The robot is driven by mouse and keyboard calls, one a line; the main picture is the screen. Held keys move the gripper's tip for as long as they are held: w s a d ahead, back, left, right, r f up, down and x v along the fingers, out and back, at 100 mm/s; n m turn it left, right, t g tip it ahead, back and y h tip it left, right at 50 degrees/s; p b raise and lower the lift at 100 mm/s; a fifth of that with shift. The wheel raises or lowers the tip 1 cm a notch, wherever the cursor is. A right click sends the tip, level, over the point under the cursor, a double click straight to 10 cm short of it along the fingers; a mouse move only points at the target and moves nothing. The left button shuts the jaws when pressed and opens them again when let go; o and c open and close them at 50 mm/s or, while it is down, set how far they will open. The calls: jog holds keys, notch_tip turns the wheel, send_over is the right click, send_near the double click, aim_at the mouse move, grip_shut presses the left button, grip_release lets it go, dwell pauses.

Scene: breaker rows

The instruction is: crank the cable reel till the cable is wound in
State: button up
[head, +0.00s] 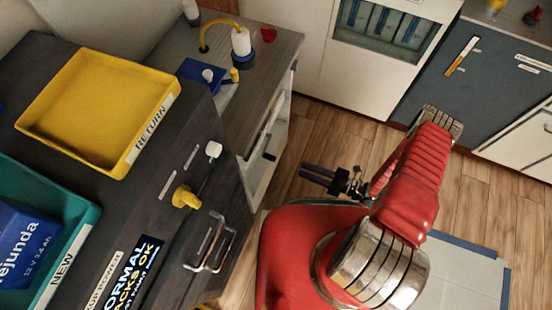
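No cable reel can be made out for certain in the head view. On the far counter, a yellow cable (222,23) arches from a dark spot on the top to a white cylinder on a blue base (241,42). A blue box (203,77) with a white knob and a yellow part sits nearer; I cannot tell whether either is the reel. My gripper (302,171) points left over the floor, right of the dark cabinet. Its two dark fingers look apart with nothing between them. It touches none of these things.
The dark cabinet (190,150) carries a yellow RETURN tray (122,162), a teal NEW tray (75,240), a yellow knob (186,197), a white knob (214,149) and a metal handle (213,243). Wooden floor (320,125) is clear towards the back cabinets.

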aim_at(274, 158)
jog(key=n, duration=2.3)
jog(key=shift+a, duration=0.15)
jog(key=shift+x, duration=6.75)
jog(key=shift+c, duration=0.2)
grip_shut()
